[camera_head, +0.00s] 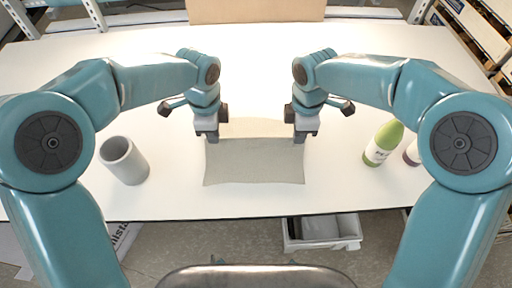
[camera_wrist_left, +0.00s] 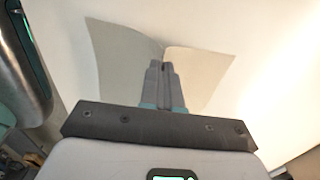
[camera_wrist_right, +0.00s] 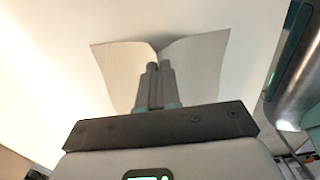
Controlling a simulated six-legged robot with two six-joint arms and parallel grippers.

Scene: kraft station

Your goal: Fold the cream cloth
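The cream cloth (camera_head: 254,164) lies near the front middle of the table. Its front part looks greyish and shaded, and a paler strip shows behind a straight crease or edge between my grippers. My left gripper (camera_head: 212,139) is at the left end of that line and my right gripper (camera_head: 303,139) at the right end. In the left wrist view the fingers (camera_wrist_left: 161,68) are together at the cloth (camera_wrist_left: 125,65), which spreads to both sides. The right wrist view shows the same, with fingers (camera_wrist_right: 158,70) closed against the cloth (camera_wrist_right: 195,60). The pinched parts are hidden between the fingertips.
A grey cup (camera_head: 124,160) stands on the table (camera_head: 350,190) to the left. A green-and-white bottle (camera_head: 382,143) stands to the right, with another bottle (camera_head: 411,152) partly behind my right arm. A cardboard piece (camera_head: 256,10) is at the back. A grey bin (camera_head: 321,230) is below the front edge.

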